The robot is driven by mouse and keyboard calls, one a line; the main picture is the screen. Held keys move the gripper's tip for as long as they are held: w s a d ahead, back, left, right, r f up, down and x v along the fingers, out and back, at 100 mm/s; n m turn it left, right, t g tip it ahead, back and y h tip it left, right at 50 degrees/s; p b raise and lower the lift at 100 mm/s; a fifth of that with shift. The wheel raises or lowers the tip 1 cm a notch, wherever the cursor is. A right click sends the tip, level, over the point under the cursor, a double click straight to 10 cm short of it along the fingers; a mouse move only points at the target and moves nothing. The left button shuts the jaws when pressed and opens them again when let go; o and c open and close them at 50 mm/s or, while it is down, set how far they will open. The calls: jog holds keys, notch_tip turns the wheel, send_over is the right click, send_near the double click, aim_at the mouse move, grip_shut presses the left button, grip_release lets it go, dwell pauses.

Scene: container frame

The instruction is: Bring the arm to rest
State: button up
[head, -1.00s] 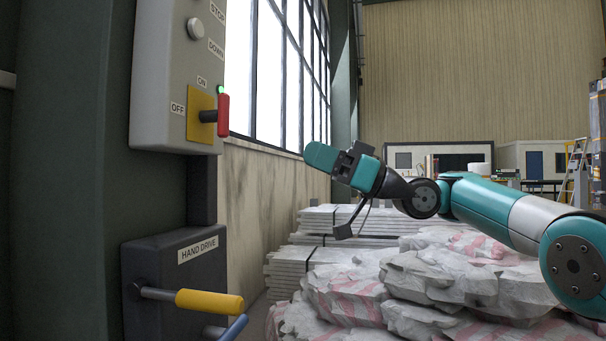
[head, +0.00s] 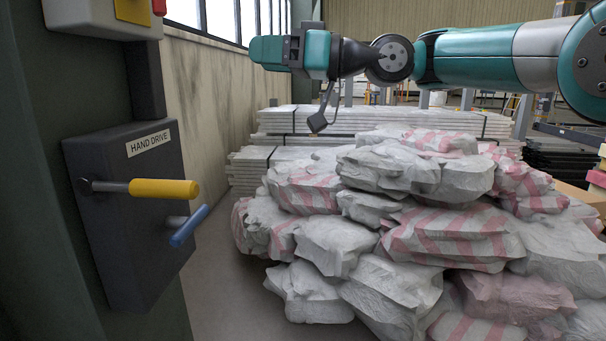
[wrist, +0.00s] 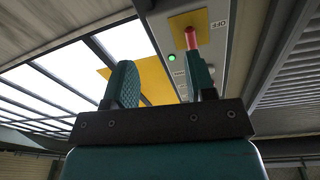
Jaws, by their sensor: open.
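My gripper (head: 264,50) is at the left end of my arm in the head view, roughly level and pointing left, apart from the wall and the boxes. In the wrist view its two teal fingers (wrist: 163,82) stand apart with nothing held between them. Beyond them is the grey control box (wrist: 228,45) with a red lever (wrist: 191,38) on a yellow plate, an OFF label and a lit green lamp (wrist: 172,58). In the head view only the lower part of this box (head: 100,14) shows at the top left.
The dark HAND DRIVE box (head: 128,215) with a yellow handle (head: 164,189) and a blue handle (head: 190,226) is at the left. A pile of grey and pink-striped sacks (head: 400,225) fills the middle and right, below my arm. Stacked boards (head: 290,122) lie behind.

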jog(key=s+d+f+m+g+h+p, duration=0.1)
jog(key=s+d+f+m+h, duration=0.3)
jog(key=s+d+f, duration=0.5)
jog(key=s+d+f+m+g+h+p, duration=0.1)
jog(key=s+d+f+h, duration=0.5)
jog(key=s, duration=0.5)
jog(key=s+d+f+m+g+h+p, duration=0.1)
jog(key=s+d+f+m+h, duration=0.3)
jog(key=s+f, duration=0.5)
notch_tip(320, 180, up, 37)
jog(key=d+n+p, duration=0.1)
jog(key=p, duration=3.7)
jog(key=shift+s+d+r, duration=0.15)
jog(key=shift+s+d, duration=0.05)
